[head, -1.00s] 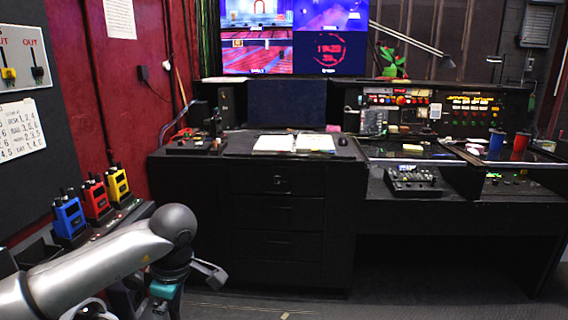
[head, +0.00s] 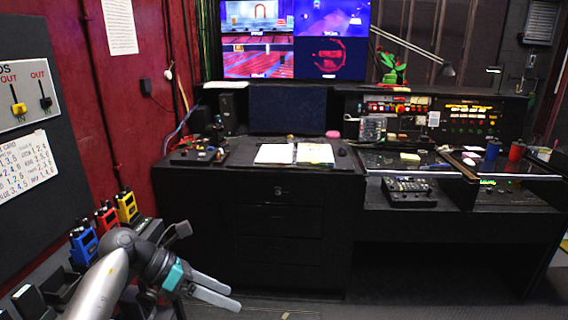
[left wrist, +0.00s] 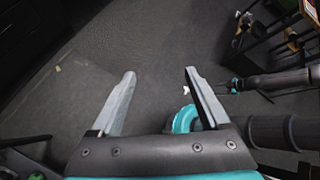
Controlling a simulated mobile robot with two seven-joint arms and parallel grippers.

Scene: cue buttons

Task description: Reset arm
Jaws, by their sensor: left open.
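My left gripper (head: 236,291) is at the lower left of the head view, in front of the black desk and low over the floor. In the left wrist view (left wrist: 160,75) its two grey fingers stand wide apart with only dark floor between them. It is open and empty. My right gripper is not in the head view. Part of my own teal and black body shows at the right of the left wrist view.
A black desk (head: 278,217) with an open book (head: 294,154) stands ahead. Blue (head: 83,245), red (head: 106,217) and yellow (head: 127,206) radios stand at left, close to my left arm. A control panel (head: 470,120) is at right. Floor before the desk is clear.

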